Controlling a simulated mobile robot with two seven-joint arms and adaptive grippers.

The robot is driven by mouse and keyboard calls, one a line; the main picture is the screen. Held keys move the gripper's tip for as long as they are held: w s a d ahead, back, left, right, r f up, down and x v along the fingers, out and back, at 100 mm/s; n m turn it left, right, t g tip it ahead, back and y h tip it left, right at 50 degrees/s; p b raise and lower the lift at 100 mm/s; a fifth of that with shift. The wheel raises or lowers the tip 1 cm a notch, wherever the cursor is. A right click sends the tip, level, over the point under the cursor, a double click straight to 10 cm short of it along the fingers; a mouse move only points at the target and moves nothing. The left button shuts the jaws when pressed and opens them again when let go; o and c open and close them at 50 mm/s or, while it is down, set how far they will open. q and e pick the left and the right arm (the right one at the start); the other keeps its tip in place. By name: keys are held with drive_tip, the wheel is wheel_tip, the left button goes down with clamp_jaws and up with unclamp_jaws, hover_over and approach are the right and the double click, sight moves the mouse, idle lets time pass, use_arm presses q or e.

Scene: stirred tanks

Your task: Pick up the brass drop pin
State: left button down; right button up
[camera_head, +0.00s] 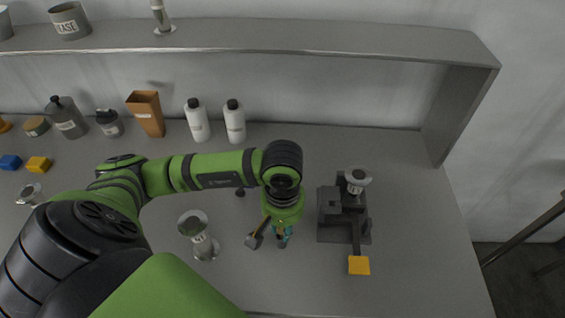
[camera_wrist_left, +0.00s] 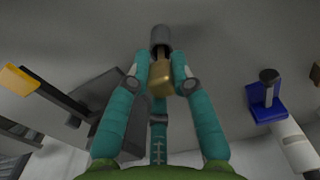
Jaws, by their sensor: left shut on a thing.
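The brass drop pin (camera_wrist_left: 161,77) shows in the left wrist view as a gold block between the teal fingertips of my left gripper (camera_wrist_left: 160,82). The fingers are shut on it from both sides. A dark grey cylinder (camera_wrist_left: 161,38) is directly beyond the pin; I cannot tell whether the pin is still seated in it. In the head view my left gripper (camera_head: 282,236) points down close to the bench, right of the middle, and largely hides the pin. My right gripper is not in view.
A dark machine (camera_head: 333,209) with a yellow lever pad (camera_head: 359,265) stands close right of the gripper. Bottles (camera_head: 197,120) line the back under a shelf (camera_head: 250,36). The right bench end is clear.

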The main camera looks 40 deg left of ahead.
use_arm(q)
drive_tip(key=r+b, duration=0.1)
drive_tip(key=d+r, duration=0.1)
drive_tip(key=r, duration=0.1)
drive_tip(key=shift+s+r+b, duration=0.1)
drive_tip(key=shift+r+b, duration=0.1)
drive_tip(key=shift+b, duration=0.15)
drive_tip(key=s+d+r+b, duration=0.1)
drive_tip(key=s+d+r, duration=0.2)
drive_tip(key=d+r, duration=0.3)
drive_tip(key=d, duration=0.4)
drive_tip(key=shift+s+r, duration=0.15)
drive_tip(key=shift+r, duration=0.15)
